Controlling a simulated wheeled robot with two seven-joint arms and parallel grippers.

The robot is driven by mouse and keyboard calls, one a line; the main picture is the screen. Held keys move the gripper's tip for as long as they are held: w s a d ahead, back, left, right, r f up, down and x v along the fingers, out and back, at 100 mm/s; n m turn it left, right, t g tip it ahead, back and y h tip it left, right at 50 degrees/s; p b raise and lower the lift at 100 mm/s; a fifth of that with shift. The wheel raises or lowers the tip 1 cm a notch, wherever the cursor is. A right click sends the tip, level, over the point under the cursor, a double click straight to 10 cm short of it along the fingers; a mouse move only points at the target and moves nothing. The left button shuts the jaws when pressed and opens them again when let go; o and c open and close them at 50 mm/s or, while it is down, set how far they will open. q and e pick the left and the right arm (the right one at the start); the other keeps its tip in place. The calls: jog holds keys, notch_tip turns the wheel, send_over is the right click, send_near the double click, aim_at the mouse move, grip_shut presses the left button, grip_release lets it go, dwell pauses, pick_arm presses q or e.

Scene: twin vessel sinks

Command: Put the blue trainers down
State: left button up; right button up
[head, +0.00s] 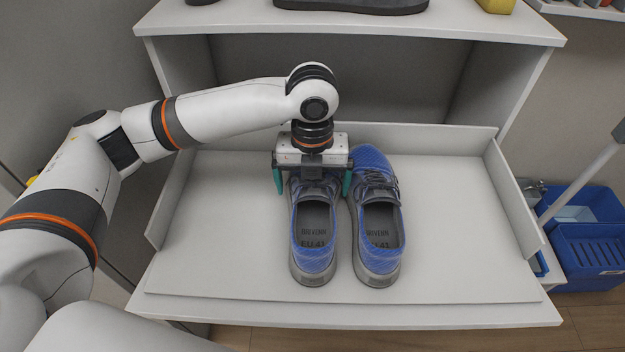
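A pair of blue trainers with grey soles stands side by side on a white pull-out shelf (450,230), heels toward me. The left-hand trainer (314,240) is under my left gripper (312,186). The right-hand trainer (379,230) is just beside it, with dark laces. My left gripper points down over the toe end of the left-hand trainer. Its two green fingers are spread, one on each side of that shoe. I cannot tell whether they touch it. The toe is hidden by the gripper. My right gripper is not in view.
The shelf has low raised walls at the back and sides. An upper shelf (350,25) behind holds a dark shoe (352,5) and a yellow item (496,5). A blue bucket (592,250) with a pole stands on the floor at right. The shelf is clear on both sides.

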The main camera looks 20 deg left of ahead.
pick_arm(q)
notch_tip(320, 180, up, 5)
jog(key=shift+r+p, duration=0.2)
jog(key=shift+p, duration=0.8)
notch_tip(320, 180, up, 6)
jog(key=shift+f+p, duration=0.2)
jog(key=shift+p, duration=0.6)
jog(key=shift+r, duration=0.55)
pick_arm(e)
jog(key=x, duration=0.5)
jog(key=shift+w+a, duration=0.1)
